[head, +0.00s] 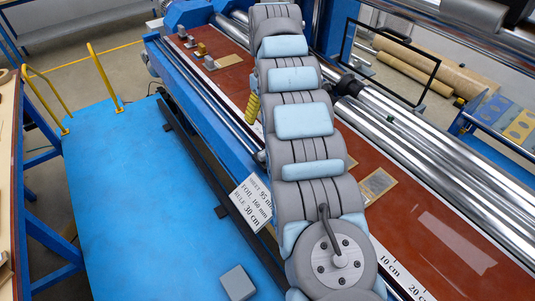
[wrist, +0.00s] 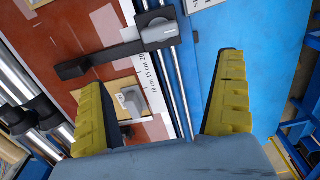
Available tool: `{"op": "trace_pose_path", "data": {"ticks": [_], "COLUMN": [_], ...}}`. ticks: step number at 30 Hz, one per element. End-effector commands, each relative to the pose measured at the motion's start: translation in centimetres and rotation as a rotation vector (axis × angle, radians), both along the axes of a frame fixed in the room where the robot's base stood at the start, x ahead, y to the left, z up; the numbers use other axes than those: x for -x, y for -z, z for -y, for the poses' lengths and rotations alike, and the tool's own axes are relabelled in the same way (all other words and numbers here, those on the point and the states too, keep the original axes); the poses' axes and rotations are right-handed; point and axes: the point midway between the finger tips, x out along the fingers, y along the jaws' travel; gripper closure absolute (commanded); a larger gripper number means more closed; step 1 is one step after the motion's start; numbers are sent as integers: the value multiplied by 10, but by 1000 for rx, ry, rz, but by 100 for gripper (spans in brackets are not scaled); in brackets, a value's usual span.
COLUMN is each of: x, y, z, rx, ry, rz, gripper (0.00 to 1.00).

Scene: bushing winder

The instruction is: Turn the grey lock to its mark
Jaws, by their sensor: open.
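My gripper (wrist: 163,75) is open, with its two yellow ridged fingers wide apart and nothing between them touching either finger. In the wrist view, a grey knob (wrist: 158,34) sits on the end of a black bar, over the rails and ahead of the fingers. A second grey piece (wrist: 132,101), shaped like a lever, stands on a tan plate nearer the left finger. I cannot tell which is the lock, and I can make out no mark on either. In the head view my arm hides this spot; only a yellow finger (head: 252,108) shows beside it.
The black bar (wrist: 100,62) crosses the red panel (wrist: 60,50). Several small blocks (head: 201,49) stand on the panel's far end. Shiny rollers (head: 400,135) run along the right. A blue platform (head: 130,190) lies open at left, with yellow rails (head: 103,75).

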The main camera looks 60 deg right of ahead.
Motion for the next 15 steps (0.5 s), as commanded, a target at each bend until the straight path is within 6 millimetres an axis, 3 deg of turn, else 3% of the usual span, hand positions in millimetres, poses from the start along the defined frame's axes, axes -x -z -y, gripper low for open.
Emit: {"op": "trace_pose_path", "data": {"ticks": [15], "x": [0], "y": [54], "z": [1], "rx": [3], "ry": [0], "rz": [3], "gripper": [0]}}
